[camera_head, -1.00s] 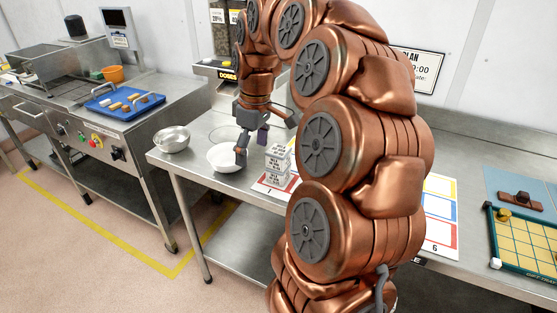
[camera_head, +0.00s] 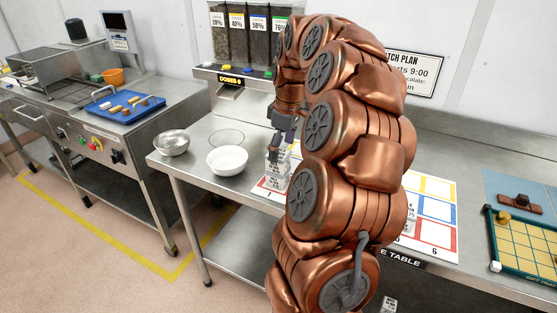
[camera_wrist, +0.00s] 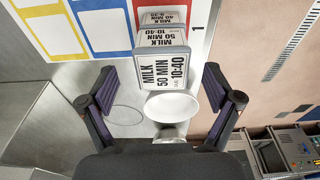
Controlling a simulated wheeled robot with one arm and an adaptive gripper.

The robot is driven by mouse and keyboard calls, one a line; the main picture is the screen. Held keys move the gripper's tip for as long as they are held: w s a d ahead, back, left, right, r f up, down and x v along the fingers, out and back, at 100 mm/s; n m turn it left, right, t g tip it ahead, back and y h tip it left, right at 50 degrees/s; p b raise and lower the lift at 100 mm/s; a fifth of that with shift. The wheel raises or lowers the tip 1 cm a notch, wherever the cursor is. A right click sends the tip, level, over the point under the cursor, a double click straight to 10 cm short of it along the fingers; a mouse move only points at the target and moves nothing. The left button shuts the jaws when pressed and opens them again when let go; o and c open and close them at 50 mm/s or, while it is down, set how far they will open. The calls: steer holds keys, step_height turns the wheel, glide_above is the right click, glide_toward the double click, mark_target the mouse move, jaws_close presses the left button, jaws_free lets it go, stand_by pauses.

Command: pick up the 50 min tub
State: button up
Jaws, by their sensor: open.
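The 50 min tub, with a white label reading MILK 50 MIN 10:40, shows in the wrist view (camera_wrist: 163,70) as the top of a stack. Another tub with a MILK label (camera_wrist: 163,17) shows beyond it, apparently lower in the stack. In the head view the stack (camera_head: 275,180) stands on the numbered mat, its top partly hidden by my gripper. My gripper (camera_wrist: 158,82) is open, with one finger on each side of the tub's label and clear gaps between. In the head view my gripper (camera_head: 276,148) is at the stack's top.
The mat (camera_head: 437,205) has coloured cells. A dispenser (camera_head: 246,75) stands behind. A green-framed tray (camera_head: 530,245) lies far right.

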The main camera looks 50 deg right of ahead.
steer(key=shift+w+a+f+p, duration=0.2)
steer(key=shift+f+p, duration=0.1)
steer(key=shift+f, duration=0.75)
steer(key=shift+w+a+f+p, duration=0.15)
steer(key=shift+f+p, duration=0.15)
steer(key=shift+f, duration=0.75)
steer(key=shift+d, duration=0.1)
steer(key=shift+c, duration=0.3)
steer(key=c, duration=1.3)
steer(key=shift+o, duration=0.2)
